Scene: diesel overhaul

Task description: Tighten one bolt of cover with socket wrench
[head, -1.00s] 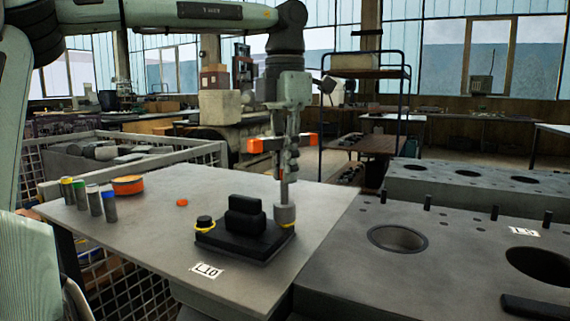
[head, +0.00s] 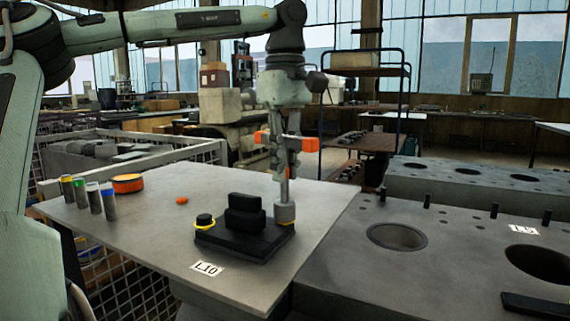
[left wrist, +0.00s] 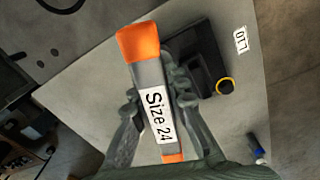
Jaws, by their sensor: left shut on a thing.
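The black cover (head: 245,228) lies on the grey table, with a raised block in its middle. A yellow ring (head: 204,224) surrounds a dark bolt at its left end; the ring also shows in the left wrist view (left wrist: 225,87). My left gripper (head: 286,150) is shut on the socket wrench (head: 284,190), which hangs upright with orange handle ends. Its socket sits over the cover's right end, where a sliver of yellow shows beneath; the bolt there is hidden. In the left wrist view, the wrench handle (left wrist: 153,95) reads "Size 24". My right gripper is not in view.
Several capped tubes (head: 95,197) and an orange-sided round container (head: 128,183) stand at the table's left. A small orange piece (head: 182,200) lies behind the cover. A large engine block (head: 440,235) with round bores borders the table's right side.

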